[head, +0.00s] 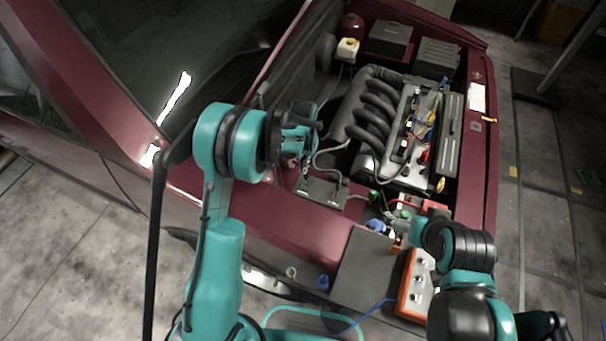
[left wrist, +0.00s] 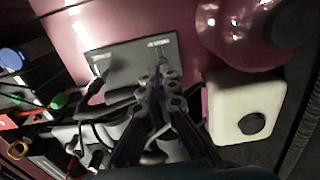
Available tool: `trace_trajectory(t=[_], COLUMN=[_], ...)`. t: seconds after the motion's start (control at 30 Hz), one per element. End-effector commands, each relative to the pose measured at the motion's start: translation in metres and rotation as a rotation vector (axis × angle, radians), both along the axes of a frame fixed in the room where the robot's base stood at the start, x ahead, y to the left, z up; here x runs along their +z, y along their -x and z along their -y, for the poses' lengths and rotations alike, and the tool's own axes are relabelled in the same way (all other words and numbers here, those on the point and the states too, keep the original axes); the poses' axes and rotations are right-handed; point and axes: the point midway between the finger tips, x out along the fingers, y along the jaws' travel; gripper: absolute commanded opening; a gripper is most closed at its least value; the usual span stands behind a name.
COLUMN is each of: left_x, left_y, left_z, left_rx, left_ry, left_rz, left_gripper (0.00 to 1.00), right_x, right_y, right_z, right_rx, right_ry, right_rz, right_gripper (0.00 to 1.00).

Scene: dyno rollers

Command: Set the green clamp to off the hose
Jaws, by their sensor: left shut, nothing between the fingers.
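Grey hoses (head: 333,148) run by the plate (head: 321,190). My right arm is at lower right; its fingertips are not clear.
The maroon car's engine (head: 385,115) lies beyond. A white reservoir (left wrist: 243,110) and a maroon dome (left wrist: 240,35) stand close beside the left gripper. A green-capped item (left wrist: 61,100) and cables lie left. An orange-edged box (head: 415,287) is by my right arm.

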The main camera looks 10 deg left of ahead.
Motion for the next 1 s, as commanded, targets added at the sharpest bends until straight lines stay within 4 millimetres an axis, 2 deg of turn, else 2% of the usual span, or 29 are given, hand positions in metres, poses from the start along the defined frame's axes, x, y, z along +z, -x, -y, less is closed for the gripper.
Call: trace_trajectory(t=[0.03, 0.1, 0.3, 1.0], left_x=[0.011, 0.022, 0.036, 0.037], left_y=[0.0, 0.0, 0.0, 0.0], left_z=[0.0, 0.0, 0.0, 0.0], left_rx=[0.0, 0.0, 0.0, 0.0], left_ry=[0.0, 0.0, 0.0, 0.0], left_rz=[0.0, 0.0, 0.0, 0.0], left_gripper=[0.0, 0.0, 0.0, 0.0], right_x=[0.004, 0.006, 0.008, 0.008], right_y=[0.0, 0.0, 0.0, 0.0], right_z=[0.0, 0.0, 0.0, 0.0], right_rx=[0.0, 0.0, 0.0, 0.0], right_ry=[0.0, 0.0, 0.0, 0.0], right_rz=[0.0, 0.0, 0.0, 0.0], right_gripper=[1.0, 1.0, 1.0, 1.0])
